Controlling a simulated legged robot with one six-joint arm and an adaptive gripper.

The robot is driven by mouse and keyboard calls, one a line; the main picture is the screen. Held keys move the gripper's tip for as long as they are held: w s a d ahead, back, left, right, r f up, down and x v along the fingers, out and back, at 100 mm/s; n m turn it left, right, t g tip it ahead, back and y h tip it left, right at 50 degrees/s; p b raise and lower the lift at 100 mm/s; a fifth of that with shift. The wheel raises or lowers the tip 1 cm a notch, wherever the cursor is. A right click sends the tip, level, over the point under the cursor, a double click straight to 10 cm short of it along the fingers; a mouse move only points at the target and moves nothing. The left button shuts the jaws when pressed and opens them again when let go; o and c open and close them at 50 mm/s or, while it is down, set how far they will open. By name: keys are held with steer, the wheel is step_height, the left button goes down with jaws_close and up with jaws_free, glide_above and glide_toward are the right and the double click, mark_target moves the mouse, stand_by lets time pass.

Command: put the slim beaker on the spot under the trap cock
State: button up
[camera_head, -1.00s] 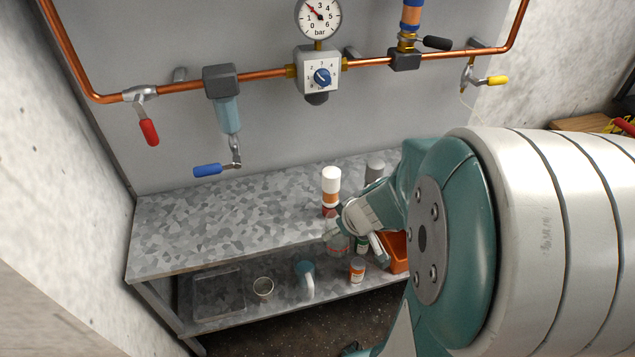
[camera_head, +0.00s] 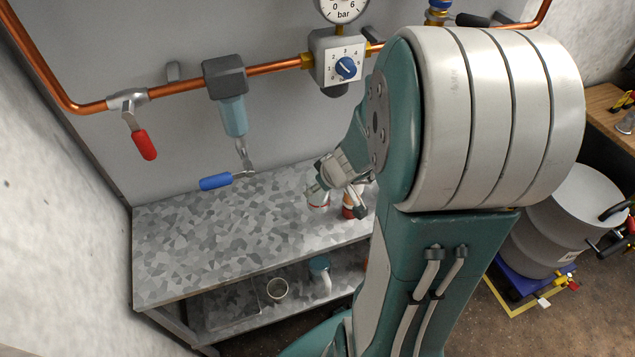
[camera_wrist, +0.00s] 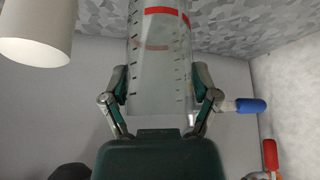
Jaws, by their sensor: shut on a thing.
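The slim beaker (camera_wrist: 160,60), clear with dark graduation marks and a red band, stands between my gripper's fingers (camera_wrist: 160,98) in the wrist view. My gripper (camera_head: 330,186) is shut on it; in the head view the beaker (camera_head: 318,201) is partly hidden by the gripper, over the right part of the bench top. I cannot tell whether its base touches the bench. The trap cock (camera_head: 242,160), with a blue lever (camera_head: 216,182), hangs under the pale blue trap bowl (camera_head: 233,116), left of my gripper. No marked spot shows on the bench below it.
The speckled bench top (camera_head: 215,240) is clear left of my gripper. An orange-and-white bottle (camera_head: 352,208) stands close right of it; a white cylinder (camera_wrist: 36,30) shows in the wrist view. A red lever (camera_head: 142,144) hangs at left. The lower shelf holds a cup (camera_head: 277,290) and a blue-topped mug (camera_head: 320,272).

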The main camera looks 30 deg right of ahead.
steer(key=shift+w+d+f, duration=0.55)
steer(key=shift+w+f, duration=1)
steer(key=shift+f, duration=0.3)
steer(key=shift+w+d+f, duration=0.6)
steer(key=shift+w+f, duration=0.95)
steer(key=shift+f, duration=0.35)
steer(key=shift+w+d+f, duration=0.55)
steer(key=shift+w+f, duration=1)
steer(key=shift+f, duration=0.3)
steer(key=o, duration=0.9)
steer(key=shift+f, duration=0.1)
steer(key=shift+c, duration=0.2)
